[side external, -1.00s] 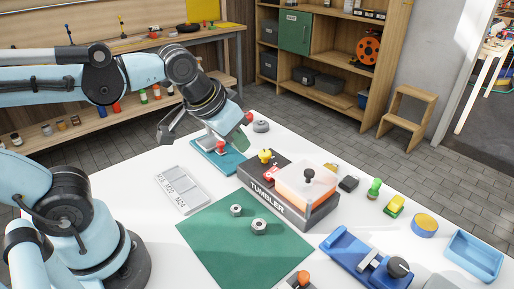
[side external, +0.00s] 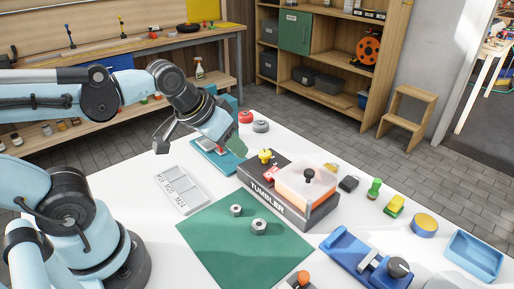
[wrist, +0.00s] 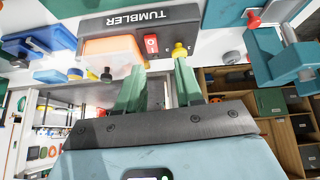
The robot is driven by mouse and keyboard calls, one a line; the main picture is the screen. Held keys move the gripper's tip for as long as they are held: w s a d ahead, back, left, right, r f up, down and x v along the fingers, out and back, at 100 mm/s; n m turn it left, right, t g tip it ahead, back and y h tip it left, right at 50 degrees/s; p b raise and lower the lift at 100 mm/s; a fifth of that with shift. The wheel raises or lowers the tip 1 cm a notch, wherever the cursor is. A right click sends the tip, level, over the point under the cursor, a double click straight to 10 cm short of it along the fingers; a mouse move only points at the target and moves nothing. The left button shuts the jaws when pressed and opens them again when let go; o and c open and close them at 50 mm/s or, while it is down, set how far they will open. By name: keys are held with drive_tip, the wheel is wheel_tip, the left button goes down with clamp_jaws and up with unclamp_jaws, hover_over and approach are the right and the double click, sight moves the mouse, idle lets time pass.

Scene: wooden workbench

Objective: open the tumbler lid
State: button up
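The tumbler (side external: 262,197) is a dark grey box with its name in white on the front. Its pale see-through lid (side external: 316,178), orange beneath, lies closed on the right part, with a black knob (side external: 309,175) on it. A red switch (side external: 271,174) and a yellow knob (side external: 265,156) sit on the left part. My gripper (side external: 234,144) is behind and left of the tumbler, apart from it; only part of its green fingers shows there. In the wrist view my gripper (wrist: 160,65) is open and empty, its fingers apart below the switch and yellow knob; the lid (wrist: 112,49) is left of them.
A teal press-like fixture (side external: 228,165) stands under my gripper. A grey labelled tray (side external: 181,190) and a green mat (side external: 240,245) with two metal nuts lie in front.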

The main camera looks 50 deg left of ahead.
drive_tip(key=shift+o, duration=0.9)
drive_tip(key=w+d+r+n+g, duration=0.3)
drive_tip(key=w+d+r, duration=0.1)
drive_tip(key=w+r, duration=0.1)
drive_tip(key=shift+w+d+r+n, duration=0.25)
drive_tip(key=shift+w+d+n, duration=0.05)
wheel_tip(320, 180, up, 2)
drive_tip(key=n+g, duration=0.4)
drive_tip(key=n, duration=0.1)
hover_over(310, 171)
drive_tip(key=shift+f, duration=5.85)
clamp_jaws()
